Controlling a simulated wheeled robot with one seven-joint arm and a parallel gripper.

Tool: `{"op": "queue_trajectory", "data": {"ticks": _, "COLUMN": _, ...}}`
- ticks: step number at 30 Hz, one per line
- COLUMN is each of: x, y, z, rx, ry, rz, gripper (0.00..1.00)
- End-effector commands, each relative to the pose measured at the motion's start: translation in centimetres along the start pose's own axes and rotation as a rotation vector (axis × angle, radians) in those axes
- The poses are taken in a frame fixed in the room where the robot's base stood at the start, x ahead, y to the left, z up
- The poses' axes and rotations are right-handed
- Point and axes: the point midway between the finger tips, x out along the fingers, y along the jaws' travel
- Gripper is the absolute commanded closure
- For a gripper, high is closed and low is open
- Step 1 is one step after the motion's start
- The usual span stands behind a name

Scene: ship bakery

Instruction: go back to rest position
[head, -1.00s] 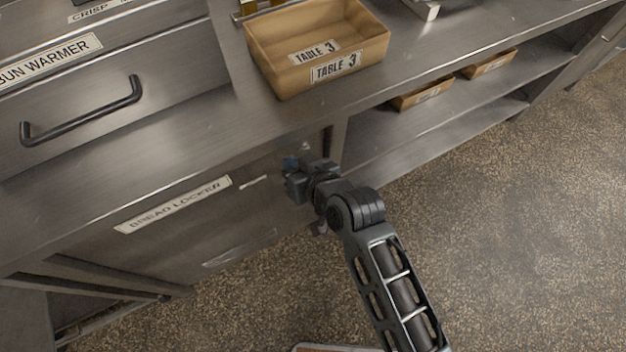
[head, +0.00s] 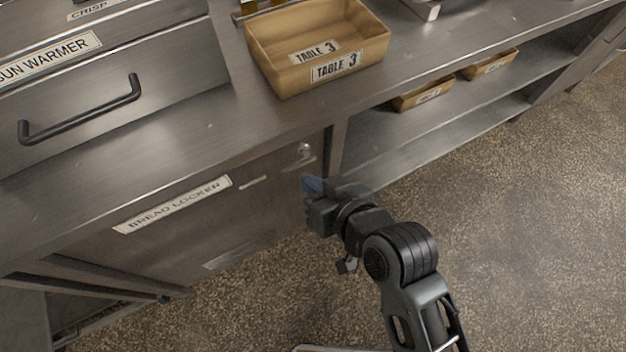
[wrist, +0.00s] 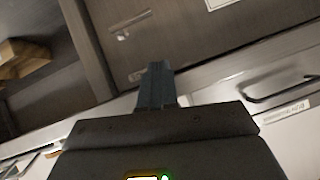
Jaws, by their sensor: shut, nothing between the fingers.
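My gripper (head: 311,185) is in front of the bread locker door (head: 200,225), just below and to the right of its small knob or latch (head: 304,153). Its bluish fingers are together, with nothing between them. In the wrist view the shut fingers (wrist: 154,88) point at the locker front, and the latch (wrist: 122,37) shows to their left, apart from them. The locker door looks shut.
A steel counter (head: 200,140) runs above the locker and carries a tan bin (head: 285,75) labelled TABLE 3. A bun warmer drawer with a dark handle (head: 80,110) is at left. Smaller bins (head: 422,93) sit on the lower shelf. The speckled floor (head: 540,220) at right is clear.

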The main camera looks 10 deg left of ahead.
Motion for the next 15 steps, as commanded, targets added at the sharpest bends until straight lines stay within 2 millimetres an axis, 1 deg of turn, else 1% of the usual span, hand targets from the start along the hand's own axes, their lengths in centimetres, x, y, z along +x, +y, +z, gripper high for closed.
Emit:
{"op": "queue_trajectory", "data": {"ticks": 10, "x": -0.1, "y": 0.1, "z": 0.2, "rx": 0.003, "ry": 0.001, "rz": 0.003, "gripper": 1.0}}
{"op": "queue_trajectory", "data": {"ticks": 13, "x": -1.0, "y": 0.6, "z": 1.1, "rx": 0.018, "ry": 0.011, "rz": 0.026, "gripper": 1.0}}
{"op": "queue_trajectory", "data": {"ticks": 15, "x": -2.4, "y": 1.3, "z": 2.3, "rx": 0.038, "ry": 0.028, "rz": 0.059, "gripper": 1.0}}
